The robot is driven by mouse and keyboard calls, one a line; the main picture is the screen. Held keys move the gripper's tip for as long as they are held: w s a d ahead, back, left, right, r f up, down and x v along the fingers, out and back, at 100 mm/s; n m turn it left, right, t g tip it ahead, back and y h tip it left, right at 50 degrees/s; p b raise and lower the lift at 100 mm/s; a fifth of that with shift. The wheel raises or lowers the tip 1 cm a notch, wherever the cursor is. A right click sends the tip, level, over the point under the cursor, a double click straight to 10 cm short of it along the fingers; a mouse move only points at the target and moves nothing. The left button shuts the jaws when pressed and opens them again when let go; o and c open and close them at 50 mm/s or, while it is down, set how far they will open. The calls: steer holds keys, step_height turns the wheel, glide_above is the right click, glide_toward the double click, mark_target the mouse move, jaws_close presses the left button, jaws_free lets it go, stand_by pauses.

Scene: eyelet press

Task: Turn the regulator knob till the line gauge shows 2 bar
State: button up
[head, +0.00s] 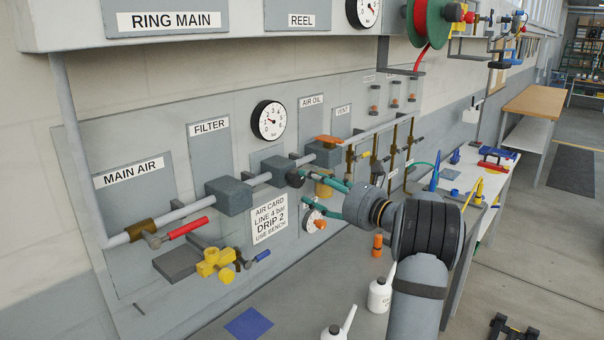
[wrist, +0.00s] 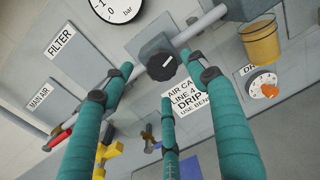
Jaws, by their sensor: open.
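The regulator knob (wrist: 161,67) is a dark round knob with a pale mark, on the front of a grey block on the pipe. In the head view the knob (head: 295,178) is just left of my fingertips. My gripper (head: 308,190) has teal fingers, spread open around the knob's outline in the wrist view (wrist: 160,71). I see no clear contact with the knob. The line gauge (head: 269,120) is a white dial above the pipe; its needle is too small to read surely. The gauge (wrist: 116,8) is cut off at the top of the wrist view.
An amber bowl (wrist: 258,45) and a dial with an orange knob (wrist: 264,87) are right of the regulator. The air card (head: 269,218) is below the pipe. A red-handled valve (head: 187,228) and yellow valve (head: 215,263) are at left. White bottles (head: 380,294) stand below my gripper.

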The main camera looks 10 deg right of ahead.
mark_target(300, 177)
steer(key=p+x, duration=0.1)
steer(key=x, duration=0.3)
steer(key=shift+r+p, duration=0.2)
steer(key=shift+p, duration=0.15)
steer(key=shift+w+a+f, duration=0.2)
steer(key=shift+w+a, duration=0.1)
steer(key=shift+w, duration=0.1)
steer(key=c, duration=0.4)
steer(key=shift+r, duration=0.15)
steer(key=c, duration=0.7)
